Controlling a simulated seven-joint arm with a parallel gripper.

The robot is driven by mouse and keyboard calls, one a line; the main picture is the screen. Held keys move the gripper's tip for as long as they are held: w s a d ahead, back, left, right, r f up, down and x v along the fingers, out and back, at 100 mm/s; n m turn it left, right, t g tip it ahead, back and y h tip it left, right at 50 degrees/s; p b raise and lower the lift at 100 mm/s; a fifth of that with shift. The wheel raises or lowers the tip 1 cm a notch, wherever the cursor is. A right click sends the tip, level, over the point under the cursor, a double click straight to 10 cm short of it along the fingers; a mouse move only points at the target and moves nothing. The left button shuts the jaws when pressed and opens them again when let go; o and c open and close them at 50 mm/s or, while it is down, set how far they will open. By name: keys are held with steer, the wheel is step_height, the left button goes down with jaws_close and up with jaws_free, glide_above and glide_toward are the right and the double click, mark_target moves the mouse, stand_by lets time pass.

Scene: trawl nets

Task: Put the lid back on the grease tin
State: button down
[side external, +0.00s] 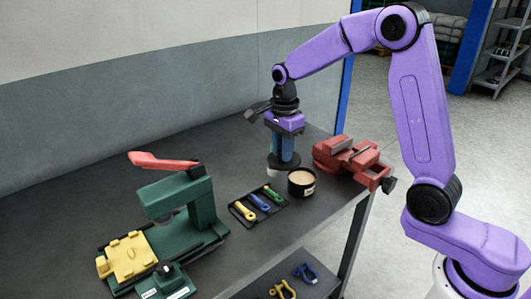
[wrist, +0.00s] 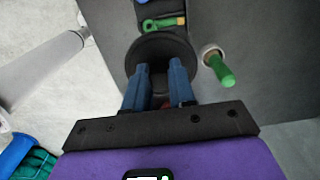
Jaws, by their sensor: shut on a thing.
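My gripper (side external: 284,152) points down with its blue fingers shut on the raised middle of a round black lid (side external: 290,167). In the wrist view the gripper (wrist: 159,76) has the lid (wrist: 160,45) between its fingertips, roughly level. The grease tin (side external: 302,188) is a short black tin with a pale label, open, showing beige grease. It stands upright on the bench. In the side view the lid is up and to the left of the tin, apart from it. I cannot make out the tin in the wrist view.
A black tray (side external: 245,217) with several small coloured tools lies left of the tin. A red vice (side external: 350,160) stands close right. A pale round thing (side external: 273,172) is partly behind the lid; a green handle (wrist: 221,70) shows in the wrist view. A green press (side external: 190,205) stands left.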

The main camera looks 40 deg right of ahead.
steer(key=s+d, duration=0.1)
steer(key=d, duration=0.5)
steer(key=shift+s+d+f, duration=0.1)
steer(key=shift+f, duration=1.6)
steer(key=shift+s+d+f, duration=0.1)
steer(key=shift+f, duration=1.55)
steer(key=shift+f, duration=0.15)
steer(key=shift+c, duration=1.9)
jaws_free()
step_height(320, 180, up, 7)
